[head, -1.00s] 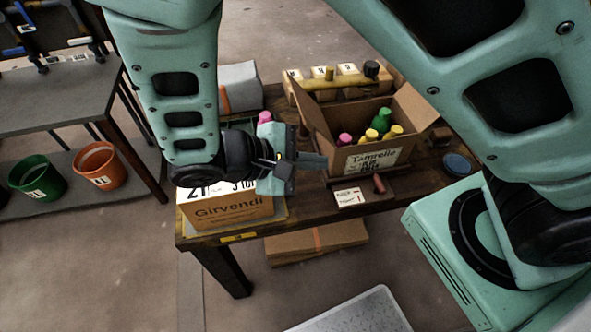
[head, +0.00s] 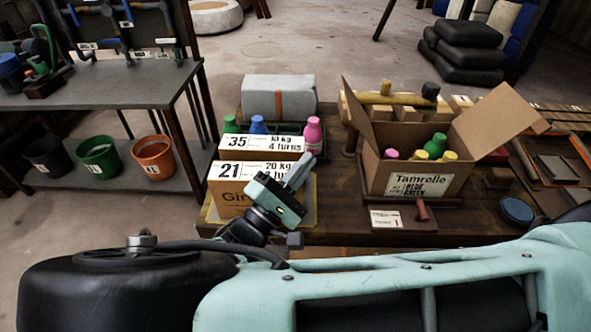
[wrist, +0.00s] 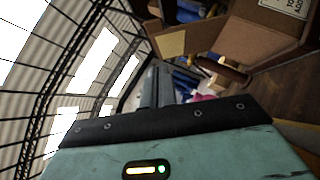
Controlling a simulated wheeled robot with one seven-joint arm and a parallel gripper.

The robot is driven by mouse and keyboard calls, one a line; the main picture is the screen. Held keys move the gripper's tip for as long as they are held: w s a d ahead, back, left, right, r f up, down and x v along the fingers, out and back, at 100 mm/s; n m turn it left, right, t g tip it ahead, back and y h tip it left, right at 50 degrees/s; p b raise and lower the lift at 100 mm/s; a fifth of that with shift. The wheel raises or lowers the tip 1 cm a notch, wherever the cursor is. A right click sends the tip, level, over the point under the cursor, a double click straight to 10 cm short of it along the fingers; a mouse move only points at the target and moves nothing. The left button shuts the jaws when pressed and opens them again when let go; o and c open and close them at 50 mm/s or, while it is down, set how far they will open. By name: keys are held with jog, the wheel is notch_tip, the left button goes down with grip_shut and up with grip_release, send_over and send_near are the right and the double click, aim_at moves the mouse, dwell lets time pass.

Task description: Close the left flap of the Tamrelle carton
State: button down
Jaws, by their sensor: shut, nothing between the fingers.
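The Tamrelle carton (head: 378,178) stands open on the wooden table, with bottles with pink, green and yellow caps inside. Its left flap (head: 358,112) stands up, leaning a little outward to the left. Its right flap (head: 500,120) is spread outward to the right. My gripper (head: 300,172) is left of the carton, in front of the stacked boxes, fingers together and empty, pointing up and right. It is apart from the left flap in the head view. The wrist view shows the closed fingers (wrist: 155,88), with brown cardboard (wrist: 265,35) beyond them at upper right.
A card (head: 386,219) and a red-brown handle (head: 421,211) lie before the carton. A blue lid (head: 516,211) is at right.

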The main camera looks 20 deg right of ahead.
jog(key=w+d+r+p, duration=0.1)
jog(key=d+r+p, duration=0.1)
jog(key=d+r, duration=0.2)
jog(key=shift+w+d+r, duration=0.3)
jog(key=shift+w+d, duration=0.05)
jog(key=shift+d, duration=1.3)
